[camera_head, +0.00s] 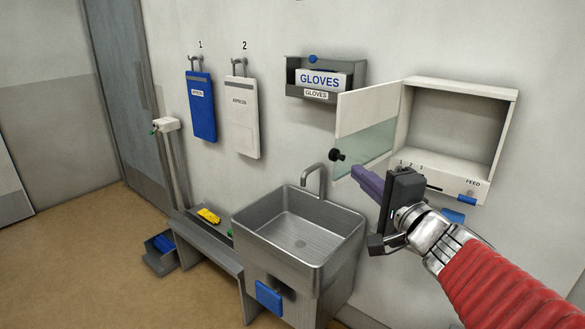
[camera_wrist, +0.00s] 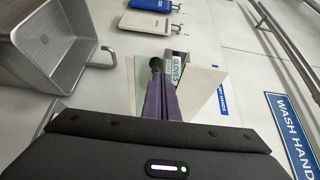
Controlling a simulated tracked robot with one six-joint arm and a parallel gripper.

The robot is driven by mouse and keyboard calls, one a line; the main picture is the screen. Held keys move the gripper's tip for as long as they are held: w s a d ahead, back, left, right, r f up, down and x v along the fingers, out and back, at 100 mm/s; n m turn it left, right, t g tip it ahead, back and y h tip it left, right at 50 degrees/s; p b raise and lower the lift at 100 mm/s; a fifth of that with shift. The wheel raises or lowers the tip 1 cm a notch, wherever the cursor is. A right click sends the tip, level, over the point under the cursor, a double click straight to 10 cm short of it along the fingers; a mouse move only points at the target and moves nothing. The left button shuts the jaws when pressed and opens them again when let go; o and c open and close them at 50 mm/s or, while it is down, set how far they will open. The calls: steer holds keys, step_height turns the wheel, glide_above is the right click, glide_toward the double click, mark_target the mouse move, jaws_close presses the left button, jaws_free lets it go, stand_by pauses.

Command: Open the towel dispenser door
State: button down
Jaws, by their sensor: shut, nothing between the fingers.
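The towel dispenser (camera_head: 456,135) is a white box on the wall at the right of the head view. Its door (camera_head: 368,110), white above and glassy below, stands swung out to the left, and the box interior shows empty. A black knob (camera_head: 336,155) is on the door's free edge; it also shows in the wrist view (camera_wrist: 155,63). My gripper (camera_head: 357,171) has its purple fingers together with nothing between them. The fingertips (camera_wrist: 162,84) are close to the knob and the glass; I cannot tell whether they touch.
A steel sink (camera_head: 300,240) with a tap is below and left of the dispenser. A gloves box (camera_head: 318,78) hangs just left of the door. Blue (camera_head: 201,106) and white (camera_head: 242,115) apron holders hang farther left. Open floor lies at the lower left.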

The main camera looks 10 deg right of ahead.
steer(key=s+a, duration=0.4)
steer(key=s, duration=0.1)
steer(key=shift+a, duration=0.3)
stand_by(0.4)
steer(key=s+a+f+n+g+y, duration=0.1)
steer(key=s+a+f+n+g, duration=0.3)
steer(key=f, duration=0.2)
steer(key=s+a+f+n+g+y, duration=0.2)
steer(key=s+a+f+n+g, duration=0.15)
steer(key=f, duration=0.35)
steer(key=s+d+f+n+g+h, duration=0.3)
steer(key=s+f+n+g+h, duration=0.1)
steer(key=s+n, duration=0.4)
steer(key=shift+s+d+f+n+g+h, duration=0.25)
steer(key=shift+d+f+n+g+h, duration=0.25)
steer(key=shift+h, duration=0.4)
